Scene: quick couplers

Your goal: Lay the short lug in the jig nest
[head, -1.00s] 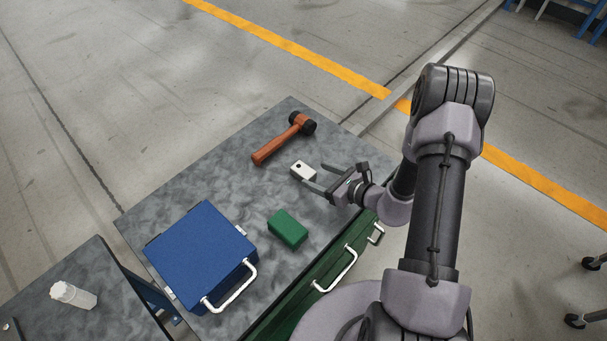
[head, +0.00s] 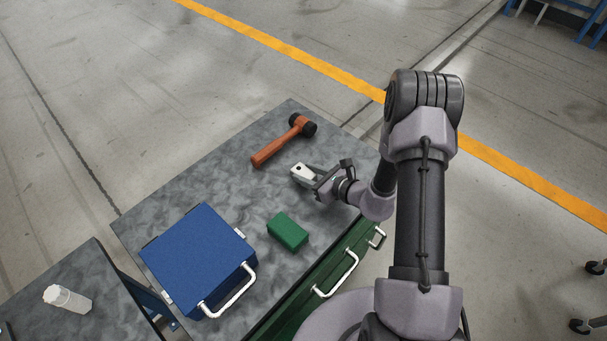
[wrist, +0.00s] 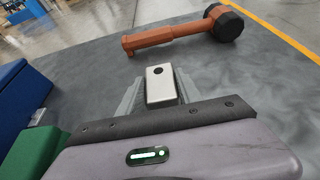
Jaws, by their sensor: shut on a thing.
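The short lug is a small pale block with a dark round hole near one end. It is on the grey worktop in the head view (head: 301,172), and it also shows in the wrist view (wrist: 161,84). My gripper (head: 308,176) is shut on the lug, with a finger along each side of it. In the wrist view the fingers (wrist: 160,95) flank the lug, and its holed end points away from me. I cannot tell whether the lug still touches the worktop. No jig nest can be made out in these views.
An orange hammer with a black head (head: 285,140) lies just beyond the lug. A green block (head: 287,232) and a blue case (head: 197,255) with a white handle are nearer the front left. A white bottle (head: 67,299) is on a separate table at the lower left. The worktop (head: 215,180) left of the hammer is clear.

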